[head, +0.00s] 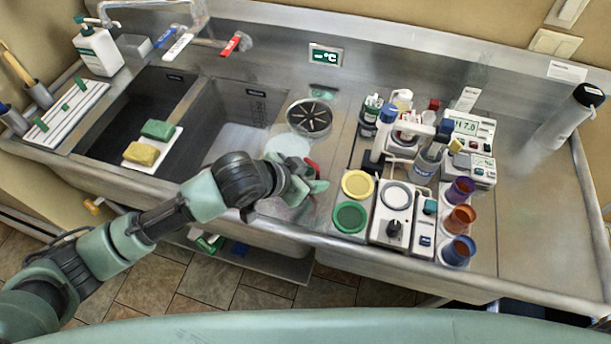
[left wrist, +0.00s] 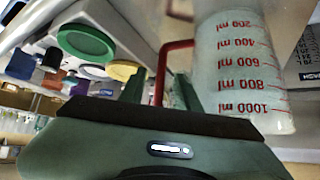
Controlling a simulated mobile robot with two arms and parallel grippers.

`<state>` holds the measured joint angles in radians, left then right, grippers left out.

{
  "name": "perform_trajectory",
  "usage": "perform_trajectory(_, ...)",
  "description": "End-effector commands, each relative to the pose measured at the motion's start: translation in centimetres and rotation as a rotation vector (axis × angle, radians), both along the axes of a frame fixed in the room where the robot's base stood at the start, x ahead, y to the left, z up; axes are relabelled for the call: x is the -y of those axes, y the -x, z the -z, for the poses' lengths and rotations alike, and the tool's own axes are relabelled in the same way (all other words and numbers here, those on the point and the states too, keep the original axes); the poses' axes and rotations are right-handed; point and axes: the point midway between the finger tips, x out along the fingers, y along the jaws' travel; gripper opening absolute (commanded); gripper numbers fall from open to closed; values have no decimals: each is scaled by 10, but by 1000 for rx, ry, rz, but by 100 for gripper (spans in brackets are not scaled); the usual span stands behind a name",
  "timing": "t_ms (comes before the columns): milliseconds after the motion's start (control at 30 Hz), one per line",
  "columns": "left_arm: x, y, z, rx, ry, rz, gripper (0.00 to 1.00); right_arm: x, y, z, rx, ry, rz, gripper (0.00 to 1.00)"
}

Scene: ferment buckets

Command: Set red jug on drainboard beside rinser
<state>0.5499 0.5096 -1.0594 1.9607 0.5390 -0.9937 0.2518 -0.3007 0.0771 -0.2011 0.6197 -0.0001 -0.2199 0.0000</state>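The red jug is a clear measuring jug (head: 288,147) with red volume marks and a red handle (head: 313,166). It stands on the steel drainboard (head: 335,100), just in front of the round black rinser (head: 309,118) and right of the sink. The left wrist view shows the jug's marked wall (left wrist: 240,65) close up, with the red handle between my fingers. My left gripper (head: 308,190) is at the handle, its fingers (left wrist: 158,88) apart on either side with small gaps. The jug's base is mostly hidden behind my left arm in the head view. My right gripper is out of view.

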Motion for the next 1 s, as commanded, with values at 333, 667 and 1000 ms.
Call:
perform_trajectory(333,-35,27,-42,3,-1,1,33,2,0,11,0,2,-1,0)
perform_trajectory(667,-63,49,-80,1,-1,-1,33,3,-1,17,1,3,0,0)
perform_trajectory(1000,-66,52,-85,1,0,-1,33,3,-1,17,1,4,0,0)
